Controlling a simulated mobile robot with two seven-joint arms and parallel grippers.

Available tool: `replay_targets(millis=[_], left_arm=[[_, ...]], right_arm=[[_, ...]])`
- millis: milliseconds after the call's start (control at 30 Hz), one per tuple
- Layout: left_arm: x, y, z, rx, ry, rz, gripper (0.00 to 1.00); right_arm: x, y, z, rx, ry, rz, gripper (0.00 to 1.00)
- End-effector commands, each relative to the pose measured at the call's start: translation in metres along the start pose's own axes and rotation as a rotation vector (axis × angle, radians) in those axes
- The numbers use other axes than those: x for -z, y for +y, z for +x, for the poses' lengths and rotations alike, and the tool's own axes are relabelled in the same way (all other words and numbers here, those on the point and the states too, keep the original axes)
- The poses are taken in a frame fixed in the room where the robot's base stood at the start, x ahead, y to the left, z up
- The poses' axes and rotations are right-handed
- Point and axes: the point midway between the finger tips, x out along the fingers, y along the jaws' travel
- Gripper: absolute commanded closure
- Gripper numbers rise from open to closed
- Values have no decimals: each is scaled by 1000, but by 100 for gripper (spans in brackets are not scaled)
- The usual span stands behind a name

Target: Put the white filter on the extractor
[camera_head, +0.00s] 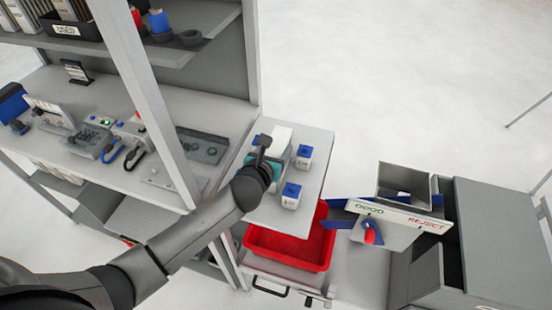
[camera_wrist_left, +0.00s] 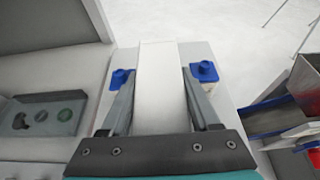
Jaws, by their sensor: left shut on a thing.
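My left gripper (camera_head: 268,165) is above the small grey side table, with the arm reaching in from the lower left. It is shut on the white filter (camera_wrist_left: 160,75), a pale block that stands between its two fingers in the left wrist view. The filter's white top (camera_head: 281,137) also shows in the head view, just beyond the gripper. The gripper and arm hide part of the table under it, and I cannot tell whether the filter touches the table. I cannot clearly identify the extractor. My right gripper is not in view.
A red bin (camera_head: 290,248) sits below. A REJECT chute (camera_head: 400,222) is to the right. A workbench (camera_head: 215,115) with devices and an upright post is on the left.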

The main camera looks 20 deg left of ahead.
Motion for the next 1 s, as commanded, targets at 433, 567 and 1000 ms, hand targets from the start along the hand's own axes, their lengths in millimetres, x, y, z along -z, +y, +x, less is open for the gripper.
replay_targets(millis=[433, 567, 1000], left_arm=[[0, 0, 0, 0, -1, 1, 100], [-2, 0, -1, 0, -2, 1, 100], [-72, 0, -28, 1, -10, 4, 100]], right_arm=[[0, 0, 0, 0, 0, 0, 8], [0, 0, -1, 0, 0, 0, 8], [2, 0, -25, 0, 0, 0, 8]])
